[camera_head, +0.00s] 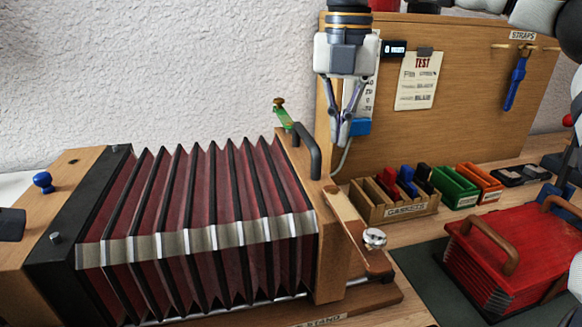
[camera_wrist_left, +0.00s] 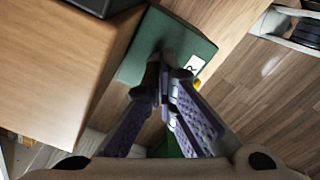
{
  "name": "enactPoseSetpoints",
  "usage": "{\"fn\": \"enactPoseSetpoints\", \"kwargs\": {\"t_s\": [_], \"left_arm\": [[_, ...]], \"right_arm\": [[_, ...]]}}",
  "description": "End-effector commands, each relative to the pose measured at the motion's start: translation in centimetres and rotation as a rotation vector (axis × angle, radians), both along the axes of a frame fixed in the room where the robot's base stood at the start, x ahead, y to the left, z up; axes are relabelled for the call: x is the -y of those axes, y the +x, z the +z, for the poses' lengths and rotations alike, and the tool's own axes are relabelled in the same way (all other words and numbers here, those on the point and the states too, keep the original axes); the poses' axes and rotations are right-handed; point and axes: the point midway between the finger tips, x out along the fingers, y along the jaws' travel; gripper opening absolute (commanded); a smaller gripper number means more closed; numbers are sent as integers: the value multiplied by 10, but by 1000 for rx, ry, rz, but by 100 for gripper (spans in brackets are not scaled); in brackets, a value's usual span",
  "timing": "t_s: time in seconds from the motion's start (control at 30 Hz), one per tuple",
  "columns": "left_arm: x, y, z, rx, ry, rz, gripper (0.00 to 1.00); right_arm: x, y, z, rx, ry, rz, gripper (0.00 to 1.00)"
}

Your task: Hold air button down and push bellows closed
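The dark red bellows (camera_head: 205,205) are stretched open, with pleats spread, between the wood and black block at the left and the wooden end plate (camera_head: 331,255) at the right. A silver round knob (camera_head: 375,238) sits on the end plate's right side, and a green lever with a brass knob (camera_head: 280,106) stands at its top; I cannot tell which is the air button. My right gripper (camera_head: 340,143) points down above the end plate, touching nothing I can make out; its fingertips look together and empty. My left gripper (camera_wrist_left: 165,90) shows only in the left wrist view, its fingers meeting at the tips.
A black handle (camera_head: 308,150) rises from the end plate. A wooden tray of gaskets (camera_head: 390,212), green and orange boxes, and a red box (camera_head: 510,255) with brown handles stand to the right. A wooden board (camera_head: 465,100) stands behind. A green mat (camera_wrist_left: 135,68) lies below the left gripper.

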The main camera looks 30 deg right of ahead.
Motion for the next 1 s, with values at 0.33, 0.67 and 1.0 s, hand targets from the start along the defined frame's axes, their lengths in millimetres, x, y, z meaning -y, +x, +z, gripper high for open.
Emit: {"fn": "enactPoseSetpoints", "kwargs": {"t_s": [0.33, 0.67, 1.0], "left_arm": [[0, 0, 0, -2, 1, 0, 0], [0, 0, 0, -2, 1, 0, 0], [0, 0, 0, -2, 1, 0, 0]], "right_arm": [[0, 0, -18, -2, -1, 0, 0], [0, 0, -36, -2, 1, -1, 0], [0, 0, -54, -3, -1, 0, 0]]}}
